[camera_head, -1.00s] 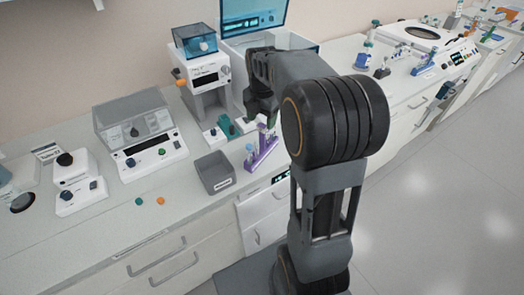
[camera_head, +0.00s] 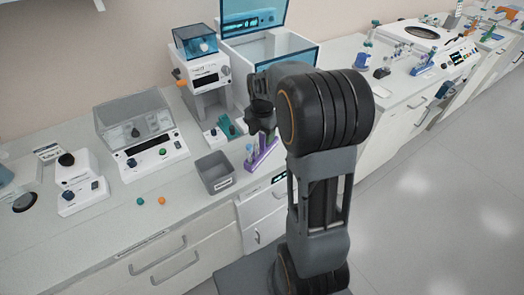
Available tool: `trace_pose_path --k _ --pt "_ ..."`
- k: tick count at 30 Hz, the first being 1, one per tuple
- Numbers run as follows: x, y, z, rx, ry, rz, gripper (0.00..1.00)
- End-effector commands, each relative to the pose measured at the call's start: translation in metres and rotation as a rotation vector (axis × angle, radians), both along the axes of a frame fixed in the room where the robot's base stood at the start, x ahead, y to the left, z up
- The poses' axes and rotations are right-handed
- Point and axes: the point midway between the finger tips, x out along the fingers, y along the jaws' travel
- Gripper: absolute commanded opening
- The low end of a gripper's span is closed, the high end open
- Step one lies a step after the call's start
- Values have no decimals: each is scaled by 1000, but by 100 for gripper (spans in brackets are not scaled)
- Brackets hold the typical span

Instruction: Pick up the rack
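A purple rack (camera_head: 262,154) stands on the white bench near its front edge, just right of a small grey bin. At least one tube with a pale blue-green cap (camera_head: 249,149) stands at its left end. My gripper (camera_head: 262,128) is directly above the rack's right part and hides some of it. Its fingers point down and look small and dark. I cannot tell whether they touch the rack or how far apart they are.
The grey bin (camera_head: 215,172) is left of the rack. Behind are a teal item (camera_head: 226,125) and an instrument with a blue lid (camera_head: 195,42). An open-lidded box (camera_head: 310,55) stands behind my arm. Green and orange caps (camera_head: 140,201) lie on clear bench at left.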

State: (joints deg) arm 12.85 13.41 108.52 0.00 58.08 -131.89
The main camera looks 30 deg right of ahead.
Motion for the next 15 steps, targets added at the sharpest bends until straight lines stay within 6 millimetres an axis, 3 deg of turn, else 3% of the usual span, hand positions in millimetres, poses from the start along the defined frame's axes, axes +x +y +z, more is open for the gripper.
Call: trace_pose_path --k 2,15 --pt "0 0 0 0 0 0 48" --pt "0 0 0 0 0 0 6"
